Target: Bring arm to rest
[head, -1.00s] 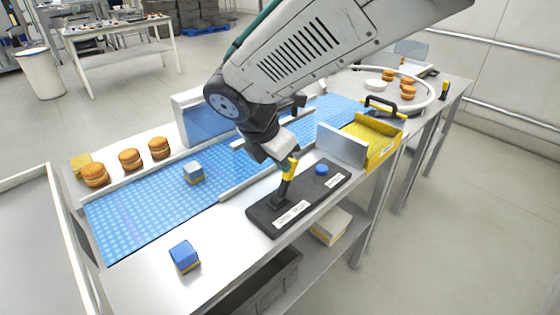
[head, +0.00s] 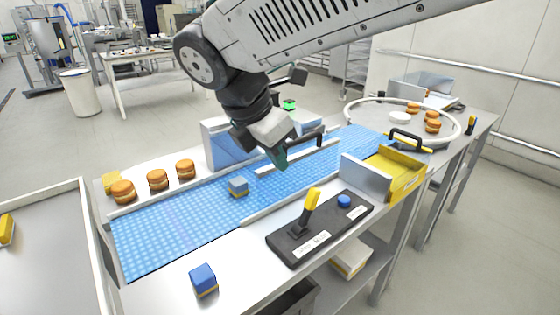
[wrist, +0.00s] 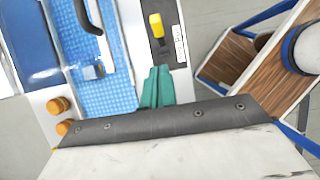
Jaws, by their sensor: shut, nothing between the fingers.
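My gripper (head: 280,156) hangs above the blue conveyor belt (head: 175,232) in the head view, clear of everything below it. Its green fingers are together and empty; they also show in the wrist view (wrist: 157,86). A black control box (head: 292,249) lies on the bench front, with a yellow-handled lever (head: 311,199) and a blue button (head: 344,201). The lever stands apart from my gripper, its handle leaning slightly right. In the wrist view the lever's yellow handle (wrist: 156,27) is beyond the fingertips.
A blue block (head: 203,279) sits on the bench front, and a grey-blue block (head: 238,187) on the belt. Several round buns (head: 158,179) line the back ledge. A yellow tray (head: 408,182) and a round turntable (head: 372,121) stand right. Open air surrounds the arm.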

